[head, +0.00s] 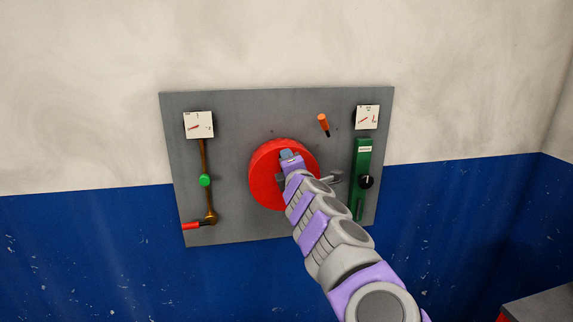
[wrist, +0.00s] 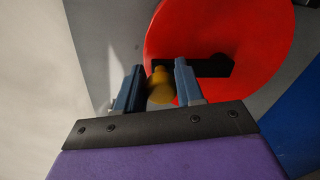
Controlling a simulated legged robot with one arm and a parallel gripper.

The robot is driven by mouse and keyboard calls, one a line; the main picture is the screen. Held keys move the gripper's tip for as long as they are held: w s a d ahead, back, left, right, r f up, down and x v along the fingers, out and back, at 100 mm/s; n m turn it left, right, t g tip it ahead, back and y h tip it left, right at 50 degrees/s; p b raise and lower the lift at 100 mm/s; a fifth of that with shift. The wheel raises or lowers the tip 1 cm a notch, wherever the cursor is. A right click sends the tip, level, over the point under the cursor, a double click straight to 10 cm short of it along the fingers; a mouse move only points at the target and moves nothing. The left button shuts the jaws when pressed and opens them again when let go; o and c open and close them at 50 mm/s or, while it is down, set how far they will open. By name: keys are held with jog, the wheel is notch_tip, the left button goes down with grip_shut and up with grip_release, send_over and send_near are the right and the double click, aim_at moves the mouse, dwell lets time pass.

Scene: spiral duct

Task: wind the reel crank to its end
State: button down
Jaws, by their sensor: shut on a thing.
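The reel is a large red disc (head: 265,180) at the middle of a grey wall panel; it also fills the upper right of the wrist view (wrist: 255,35). A black crank arm (wrist: 212,66) lies across its face, with a yellow-brown crank knob (wrist: 161,88) at its end. My gripper (head: 290,156) is at the upper part of the disc, in front of it. In the wrist view its two blue-grey fingers (wrist: 160,82) stand on either side of the knob and are shut on it. In the head view my gripper and arm hide the crank and part of the disc.
Left of the reel are a white gauge (head: 199,125), a brown rod with a green knob (head: 205,180) and a red-handled lever (head: 192,226). To the right are an orange peg (head: 323,123), a second gauge (head: 367,117) and a green slider plate (head: 362,155) with a black knob (head: 366,181).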

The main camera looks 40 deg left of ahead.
jog(key=shift+w+d+f, duration=0.1)
jog(key=shift+w+f, duration=0.1)
jog(key=shift+f, duration=0.35)
jog(key=c, duration=1.1)
grip_release()
jog(key=o, duration=0.3)
jog(key=shift+w+d+r, duration=0.1)
jog(key=shift+r, duration=0.1)
jog(key=shift+r, duration=0.1)
jog(key=shift+s, duration=0.2)
